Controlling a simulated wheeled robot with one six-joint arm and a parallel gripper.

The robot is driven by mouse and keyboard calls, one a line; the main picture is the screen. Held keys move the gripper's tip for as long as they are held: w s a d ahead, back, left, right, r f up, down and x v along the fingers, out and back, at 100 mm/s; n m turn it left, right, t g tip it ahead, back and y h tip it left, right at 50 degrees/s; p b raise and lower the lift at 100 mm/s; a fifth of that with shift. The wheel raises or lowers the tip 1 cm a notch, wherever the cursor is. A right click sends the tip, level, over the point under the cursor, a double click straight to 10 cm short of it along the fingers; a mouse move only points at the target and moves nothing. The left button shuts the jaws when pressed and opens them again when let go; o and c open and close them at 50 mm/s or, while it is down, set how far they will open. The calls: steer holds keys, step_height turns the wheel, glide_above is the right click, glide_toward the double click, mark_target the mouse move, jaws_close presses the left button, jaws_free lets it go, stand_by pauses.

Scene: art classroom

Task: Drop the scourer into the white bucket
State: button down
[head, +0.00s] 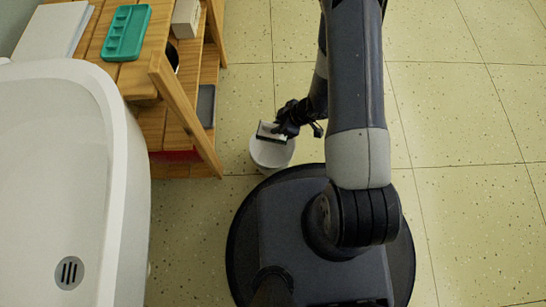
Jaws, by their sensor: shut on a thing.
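The white bucket (271,157) stands on the floor just beyond my round base and right of the wooden shelf. My gripper (277,130) is over the far part of the bucket's opening, shut on the scourer (268,131). The scourer shows a pale face and a dark green edge. It overlaps the bucket's far rim in this view, and I cannot tell its height above the rim. The gripper hides part of the scourer, and the bucket's inside is only partly seen.
A white sink (128,190) with a drain fills the left side. A wooden shelf (190,110) holds a teal tray (126,32), a pale box (186,17) and white paper (52,32). Speckled floor (460,120) is clear to the right.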

steer(key=shift+f+b, duration=0.95)
steer(key=shift+f, duration=0.4)
steer(key=shift+r, duration=0.1)
steer(key=c, duration=1.3)
jaws_free()
steer(key=shift+o, duration=0.2)
steer(key=p+v, duration=0.6)
steer(key=v, duration=0.4)
steer(key=shift+d+r, duration=0.15)
steer(key=shift+r, duration=0.25)
steer(key=shift+f, duration=0.1)
